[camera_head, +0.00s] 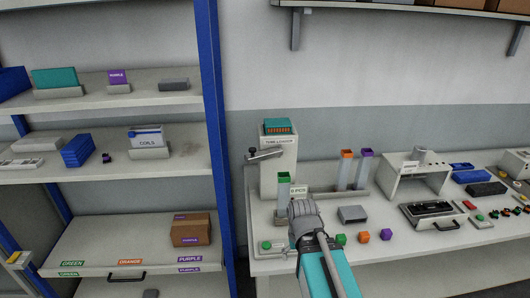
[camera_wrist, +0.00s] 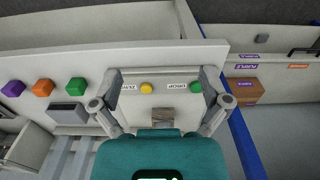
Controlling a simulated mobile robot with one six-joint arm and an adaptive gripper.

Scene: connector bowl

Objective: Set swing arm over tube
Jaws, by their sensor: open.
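The swing arm (camera_head: 265,154) is a short grey bar with a dark knob, sticking out to the left from the front of the white tube loader (camera_head: 279,142) in the head view. A clear tube with a green top (camera_head: 283,190) stands upright below and to the right of the bar; the bar does not appear to lie over its top. My gripper (camera_wrist: 160,85) is open and empty in the wrist view, with its fingers apart above the bench front. In the head view its grey wrist is in front of the green tube's lower right; the fingertips are hidden there.
Orange-topped (camera_head: 347,168) and purple-topped (camera_head: 365,168) tubes stand to the right. Green, orange (camera_head: 364,237) and purple cubes lie near the bench front. A yellow button (camera_wrist: 147,87) and green button (camera_wrist: 195,87) show between my fingers. A blue shelf post (camera_head: 216,130) stands left.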

